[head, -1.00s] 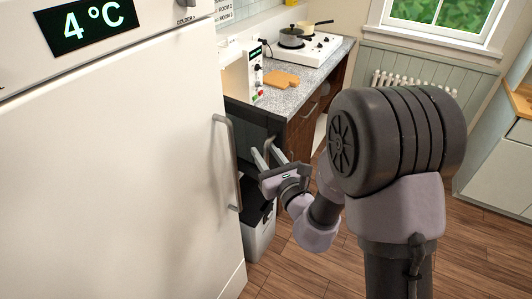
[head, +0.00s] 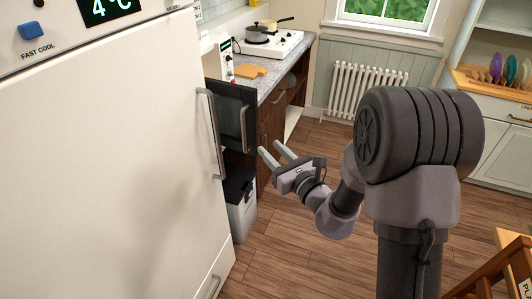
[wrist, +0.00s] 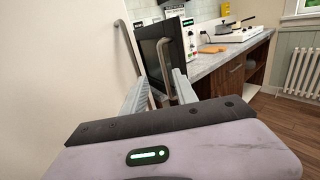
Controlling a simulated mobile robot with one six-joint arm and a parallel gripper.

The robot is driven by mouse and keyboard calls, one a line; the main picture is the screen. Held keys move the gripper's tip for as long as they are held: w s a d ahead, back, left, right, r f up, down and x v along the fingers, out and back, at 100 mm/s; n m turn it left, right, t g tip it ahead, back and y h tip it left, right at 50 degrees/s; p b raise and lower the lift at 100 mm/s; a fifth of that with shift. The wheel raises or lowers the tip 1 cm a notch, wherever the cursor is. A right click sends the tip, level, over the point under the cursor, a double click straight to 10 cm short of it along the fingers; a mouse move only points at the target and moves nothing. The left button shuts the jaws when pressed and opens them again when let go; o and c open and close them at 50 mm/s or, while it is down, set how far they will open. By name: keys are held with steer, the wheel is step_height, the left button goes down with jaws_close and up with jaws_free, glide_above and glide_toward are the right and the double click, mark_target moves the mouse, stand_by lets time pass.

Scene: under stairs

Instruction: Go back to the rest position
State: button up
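My gripper (head: 272,156) is held out in front of my arm in the head view, over the wooden floor and to the right of the fridge handle. Its two fingers are spread apart with nothing between them. In the wrist view the open fingers (wrist: 158,88) point toward the dark door and the counter. The gripper touches nothing that I can see. My arm is bent, with the elbow part at the right of the head view.
The white fridge (head: 105,170) with its long handle (head: 211,132) fills the left. A dark door (head: 230,112) stands open by the counter (head: 278,78), above a grey bin (head: 240,205). Open floor lies between.

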steer(key=shift+w+f, duration=0.1)
steer(key=shift+w, duration=0.15)
steer(key=s+a+r+n+g+y+b, duration=0.1)
steer(key=s+a+r+n+g+y, duration=0.5)
steer(key=s+a+n, duration=0.4)
steer(key=s+r+n+g+h, duration=0.2)
steer(key=s+n+g, duration=0.35)
steer(key=s, duration=0.55)
steer(key=s+d+f+n+h+b, duration=0.2)
steer(key=s+d+f+n+h, duration=0.2)
steer(key=s+d+n+h, duration=0.5)
steer(key=s+d+t+h, duration=0.1)
steer(key=d+t+h, duration=0.1)
steer(key=d, duration=0.7)
steer(key=shift+s+n+h, duration=0.3)
steer(key=shift+s+n, duration=0.05)
